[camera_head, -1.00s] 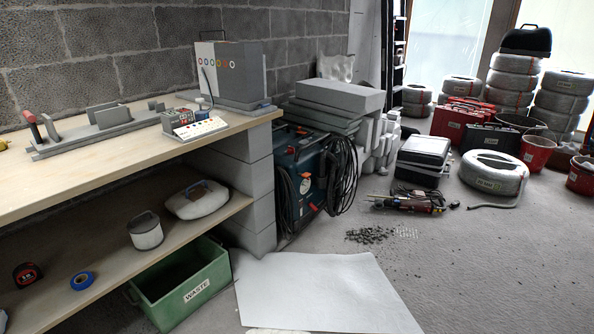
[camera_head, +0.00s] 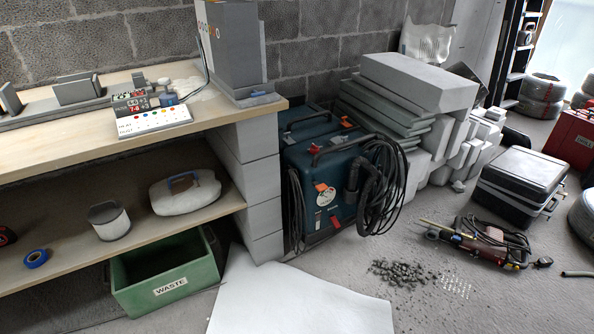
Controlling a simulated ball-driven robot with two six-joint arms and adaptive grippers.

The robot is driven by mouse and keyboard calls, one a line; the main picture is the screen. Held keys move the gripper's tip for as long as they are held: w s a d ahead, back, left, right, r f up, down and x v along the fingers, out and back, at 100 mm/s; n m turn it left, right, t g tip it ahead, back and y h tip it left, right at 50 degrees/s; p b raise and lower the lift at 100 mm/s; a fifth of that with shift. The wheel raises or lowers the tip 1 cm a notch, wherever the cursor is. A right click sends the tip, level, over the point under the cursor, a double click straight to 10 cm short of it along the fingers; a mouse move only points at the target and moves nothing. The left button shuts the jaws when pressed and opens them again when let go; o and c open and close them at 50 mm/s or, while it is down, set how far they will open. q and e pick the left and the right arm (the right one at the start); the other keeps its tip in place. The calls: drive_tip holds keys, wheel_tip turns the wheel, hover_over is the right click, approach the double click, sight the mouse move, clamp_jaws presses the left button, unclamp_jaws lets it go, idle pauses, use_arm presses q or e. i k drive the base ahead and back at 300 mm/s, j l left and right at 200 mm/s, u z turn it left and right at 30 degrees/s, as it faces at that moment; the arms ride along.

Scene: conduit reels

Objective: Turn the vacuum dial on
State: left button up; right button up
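The vacuum is a dark blue boxy machine (camera_head: 345,185) standing on the floor just right of the workbench's block leg. Its front faces me and carries a round white dial plate (camera_head: 325,194) with an orange-red part at its top, and red parts lower down. Which way the dial is set is too small to tell. A black hose and cable coil (camera_head: 385,190) hang on its right side. Neither of my grippers shows in the head view.
The wooden workbench (camera_head: 60,140) and its lower shelf fill the left. A green waste bin (camera_head: 165,280) stands below. A white sheet (camera_head: 300,300) lies before the vacuum. Rubble (camera_head: 400,273), a power tool (camera_head: 475,243) and a black case (camera_head: 520,180) lie to the right.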

sight(314, 150)
drive_tip(key=u, duration=0.55)
drive_tip(key=l+u, duration=0.4)
drive_tip(key=i+l+u, duration=0.1)
drive_tip(key=l+u, duration=0.7)
